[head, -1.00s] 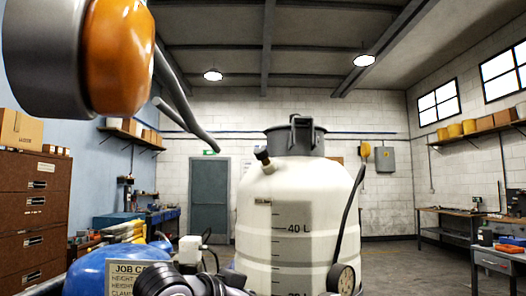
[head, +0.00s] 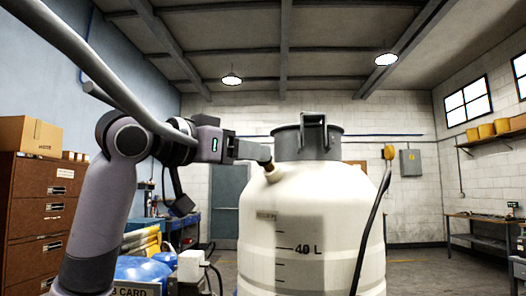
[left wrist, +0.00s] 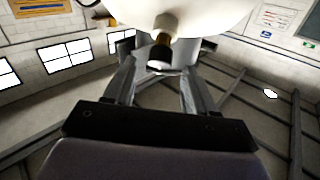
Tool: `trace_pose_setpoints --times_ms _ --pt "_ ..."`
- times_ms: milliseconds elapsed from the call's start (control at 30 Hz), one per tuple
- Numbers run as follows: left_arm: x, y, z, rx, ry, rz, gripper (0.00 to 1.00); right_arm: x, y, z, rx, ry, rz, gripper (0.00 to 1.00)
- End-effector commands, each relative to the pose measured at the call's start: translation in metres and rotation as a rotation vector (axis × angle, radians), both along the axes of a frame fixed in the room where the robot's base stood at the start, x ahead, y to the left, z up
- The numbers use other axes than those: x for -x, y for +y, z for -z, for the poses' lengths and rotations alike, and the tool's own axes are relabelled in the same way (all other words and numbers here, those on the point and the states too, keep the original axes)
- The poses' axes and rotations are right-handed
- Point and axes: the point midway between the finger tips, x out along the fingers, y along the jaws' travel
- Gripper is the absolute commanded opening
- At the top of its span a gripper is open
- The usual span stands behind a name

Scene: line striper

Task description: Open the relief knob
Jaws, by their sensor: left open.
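The relief knob is a small black cap on a brass stem (head: 270,168), on the upper left shoulder of the white tank (head: 310,215). In the head view my left gripper (head: 260,154) reaches it from the left and hides most of the cap. In the left wrist view the black knob (left wrist: 160,56) sits between the two spread fingers of my left gripper (left wrist: 160,70), with brass above it. The fingers are open around the knob; I cannot tell whether either touches it. My right gripper is not in view.
The tank's grey lid (head: 292,143) with its raised handle stands just right of the gripper. A black hose (head: 371,232) runs down the tank's right side. A blue tank (head: 140,268) and a white box (head: 191,266) are low at the left, below my arm.

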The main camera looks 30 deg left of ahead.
Motion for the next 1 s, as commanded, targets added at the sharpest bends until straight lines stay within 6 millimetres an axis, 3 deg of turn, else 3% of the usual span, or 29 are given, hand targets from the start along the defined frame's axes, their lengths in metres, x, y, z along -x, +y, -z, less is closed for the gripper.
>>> trace_pose_setpoints --times_ms 233,600,667,767,800,1000 --pt "-0.033 -0.01 -0.001 0.0 0.002 0.001 0.55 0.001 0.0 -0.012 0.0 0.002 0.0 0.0" --pt "-0.041 -0.012 0.0 0.0 0.0 -0.001 0.55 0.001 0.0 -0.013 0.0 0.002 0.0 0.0" --pt "-0.041 -0.012 0.0 0.0 0.0 -0.001 0.39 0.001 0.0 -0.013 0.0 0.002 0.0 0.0" --pt "-0.041 -0.012 0.0 0.0 0.0 -0.001 0.07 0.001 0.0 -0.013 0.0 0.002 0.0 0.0" --pt "-0.041 -0.012 0.0 0.0 0.0 -0.001 0.02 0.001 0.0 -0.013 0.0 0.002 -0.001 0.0" --pt "-0.041 -0.012 0.0 -0.005 -0.001 0.005 0.02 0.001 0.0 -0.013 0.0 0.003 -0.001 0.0"
